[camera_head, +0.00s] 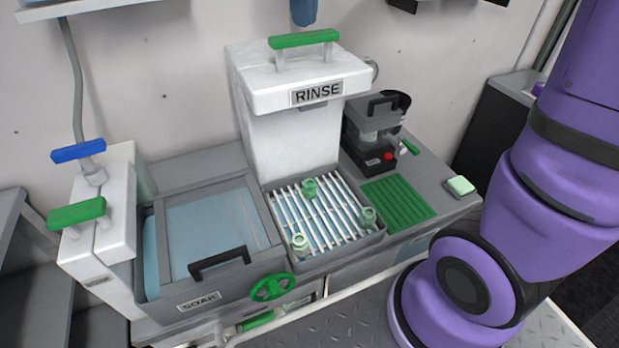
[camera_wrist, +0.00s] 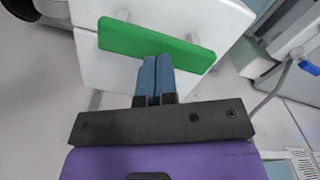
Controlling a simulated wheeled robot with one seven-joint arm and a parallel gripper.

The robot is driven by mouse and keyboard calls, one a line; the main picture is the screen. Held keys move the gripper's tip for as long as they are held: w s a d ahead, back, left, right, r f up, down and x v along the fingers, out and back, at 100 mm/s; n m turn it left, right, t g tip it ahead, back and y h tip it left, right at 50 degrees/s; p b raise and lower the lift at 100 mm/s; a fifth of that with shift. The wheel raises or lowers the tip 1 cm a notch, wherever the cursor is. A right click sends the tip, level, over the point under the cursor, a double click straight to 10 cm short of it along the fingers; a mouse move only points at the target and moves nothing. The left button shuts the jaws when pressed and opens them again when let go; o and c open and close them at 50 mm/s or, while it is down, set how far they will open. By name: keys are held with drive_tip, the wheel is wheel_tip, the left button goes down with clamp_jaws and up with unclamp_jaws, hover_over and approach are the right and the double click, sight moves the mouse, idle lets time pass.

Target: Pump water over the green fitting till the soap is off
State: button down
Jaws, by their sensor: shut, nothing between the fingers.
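The rinse station (camera_head: 292,125) is a white column labelled RINSE, with a green pump handle (camera_head: 304,38) on top. Below it is a slatted rack (camera_head: 318,222). I cannot tell which one bears soap. My gripper's blue fingertips show at the top edge in the head view (camera_head: 303,14), above the handle. In the wrist view my gripper (camera_wrist: 154,62) is shut and empty, its tips overlapping the green handle (camera_wrist: 128,40); contact cannot be judged.
A lidded tank labelled SOAK (camera_head: 215,225) stands left, beside a white unit (camera_head: 95,235) with green and blue handles. A green valve wheel (camera_head: 272,287) is at the front. A black machine (camera_head: 375,135), green mat (camera_head: 398,203) and pale green block (camera_head: 460,186) are right.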

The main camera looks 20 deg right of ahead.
sight(304, 34)
drive_tip(key=shift+f, duration=2.45)
drive_tip(key=shift+r, duration=2.9)
wheel_tip(304, 34, up, 6)
